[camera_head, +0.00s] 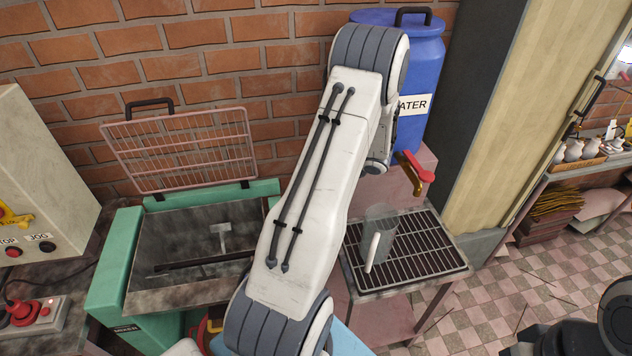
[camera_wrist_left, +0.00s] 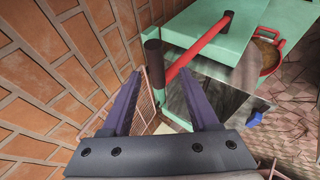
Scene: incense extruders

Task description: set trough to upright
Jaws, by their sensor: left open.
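The grey metal trough (camera_head: 180,225) sits in the green mixer (camera_head: 112,265) at the left of the head view. I see into its open top and a mixing bar inside; I cannot tell its exact tilt. In the left wrist view a red lever (camera_wrist_left: 198,52) with a black grip (camera_wrist_left: 153,62) crosses the green mixer side (camera_wrist_left: 190,25). My left gripper (camera_wrist_left: 160,78) is open, with the black grip showing between its fingertips; contact is unclear. In the head view my left arm hides this gripper and the trough's right side. My right gripper is not seen.
A pink wire guard (camera_head: 180,150) stands raised behind the trough against the brick wall. A control box (camera_head: 40,170) is at left. A blue water barrel (camera_head: 425,70) and a clear jug (camera_head: 378,238) on a drain grate (camera_head: 425,250) are to the right.

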